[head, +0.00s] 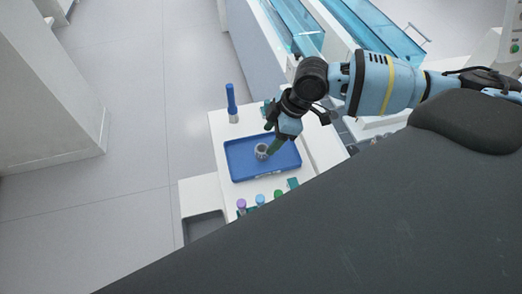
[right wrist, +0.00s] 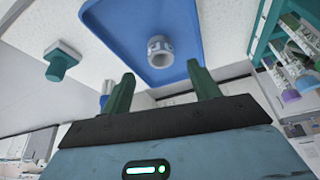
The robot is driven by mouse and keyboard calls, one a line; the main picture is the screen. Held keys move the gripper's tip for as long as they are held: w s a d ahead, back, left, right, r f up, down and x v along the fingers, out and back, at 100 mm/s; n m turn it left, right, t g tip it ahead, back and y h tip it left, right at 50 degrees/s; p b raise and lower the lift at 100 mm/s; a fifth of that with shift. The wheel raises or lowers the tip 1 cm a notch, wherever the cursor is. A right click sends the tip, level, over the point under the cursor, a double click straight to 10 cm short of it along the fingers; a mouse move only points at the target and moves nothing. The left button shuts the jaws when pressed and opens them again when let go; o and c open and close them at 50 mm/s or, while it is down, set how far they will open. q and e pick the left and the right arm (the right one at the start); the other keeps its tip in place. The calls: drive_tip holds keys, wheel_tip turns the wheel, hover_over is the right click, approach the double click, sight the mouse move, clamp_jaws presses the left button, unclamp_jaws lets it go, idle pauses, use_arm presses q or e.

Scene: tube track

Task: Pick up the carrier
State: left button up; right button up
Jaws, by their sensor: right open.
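The carrier (head: 262,151), a small grey-white hollow cylinder, stands on the blue tray (head: 236,171). In the right wrist view the carrier (right wrist: 160,50) shows its round opening, with the blue tray (right wrist: 112,18) around it. My right gripper (head: 275,147) is over the tray, close to the carrier on its right side in the head view. In the right wrist view its two green fingers (right wrist: 161,70) are spread apart with nothing between them, and the carrier appears just beyond their tips. My left gripper is not in view.
A blue-topped upright item (head: 231,102) stands behind the tray at the left. Capped tubes, purple (head: 241,205), blue (head: 260,200) and green (head: 278,195), stand along the near side. A green block (right wrist: 60,62) shows in the right wrist view. The tray around the carrier is clear.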

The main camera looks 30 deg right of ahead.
sight(262, 148)
drive_tip(key=shift+x, duration=3.2)
drive_tip(key=shift+a, duration=0.1)
drive_tip(key=c, duration=0.8)
